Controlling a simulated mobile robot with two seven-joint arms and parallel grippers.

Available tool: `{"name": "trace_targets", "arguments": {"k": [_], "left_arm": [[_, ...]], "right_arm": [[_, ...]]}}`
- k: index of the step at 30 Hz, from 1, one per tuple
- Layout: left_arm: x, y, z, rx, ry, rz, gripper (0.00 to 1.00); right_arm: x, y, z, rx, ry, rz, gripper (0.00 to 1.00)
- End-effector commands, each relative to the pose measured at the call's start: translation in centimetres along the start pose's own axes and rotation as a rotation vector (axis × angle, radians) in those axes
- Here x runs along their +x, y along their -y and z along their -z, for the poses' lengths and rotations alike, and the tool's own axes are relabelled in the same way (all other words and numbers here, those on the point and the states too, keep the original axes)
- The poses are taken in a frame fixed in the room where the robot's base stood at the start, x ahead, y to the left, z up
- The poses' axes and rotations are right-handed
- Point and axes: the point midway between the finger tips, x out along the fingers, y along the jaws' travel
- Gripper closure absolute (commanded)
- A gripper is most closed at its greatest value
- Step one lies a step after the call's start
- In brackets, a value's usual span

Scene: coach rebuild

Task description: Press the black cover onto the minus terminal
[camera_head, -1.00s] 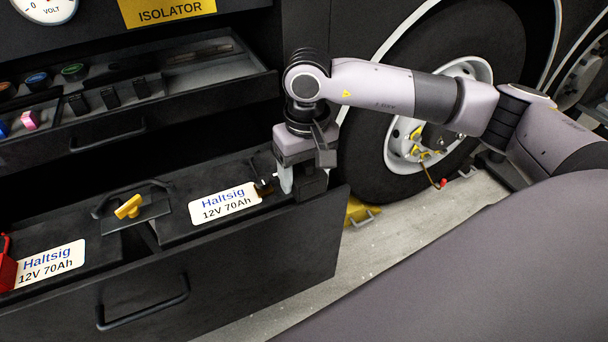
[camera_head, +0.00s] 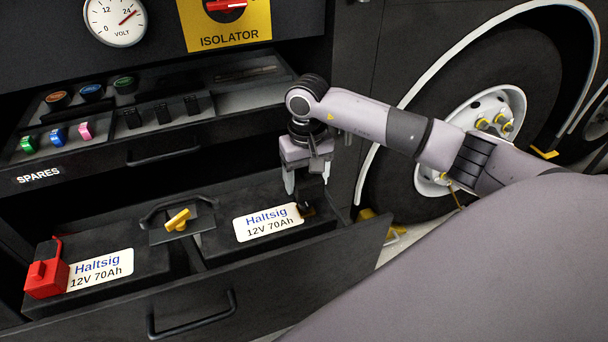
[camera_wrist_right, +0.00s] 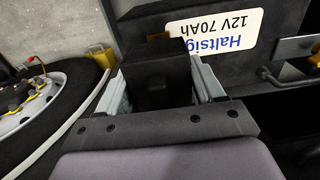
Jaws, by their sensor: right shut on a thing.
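My right gripper (camera_head: 306,184) is shut on the black cover (camera_head: 314,192), above the right end of the right-hand battery (camera_head: 222,240). In the right wrist view the cover (camera_wrist_right: 158,75) is a dark block between the two pale fingers of the gripper (camera_wrist_right: 158,90). A small brownish piece (camera_head: 308,212) shows beside the cover at the end of the battery label. It may belong to the minus terminal, which is mostly hidden. I cannot tell whether the cover touches the terminal. My left gripper is not in view.
Both batteries lie in an open black drawer (camera_head: 270,279). A red cover (camera_head: 46,274) sits at the left battery's end. The spares tray (camera_head: 85,135) is above. A wheel (camera_head: 440,115) stands at the right.

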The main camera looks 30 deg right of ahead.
Motion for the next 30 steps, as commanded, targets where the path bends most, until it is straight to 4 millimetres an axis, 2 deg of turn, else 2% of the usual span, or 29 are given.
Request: {"name": "trace_targets", "arguments": {"k": [18, 30], "left_arm": [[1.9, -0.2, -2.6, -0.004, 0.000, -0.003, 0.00], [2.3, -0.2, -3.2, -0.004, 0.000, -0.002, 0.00]], "right_arm": [[5.0, 0.0, 0.0, 0.000, -0.001, 0.000, 0.78], [5.8, 0.0, 0.0, 0.001, -0.001, 0.000, 0.78]]}}
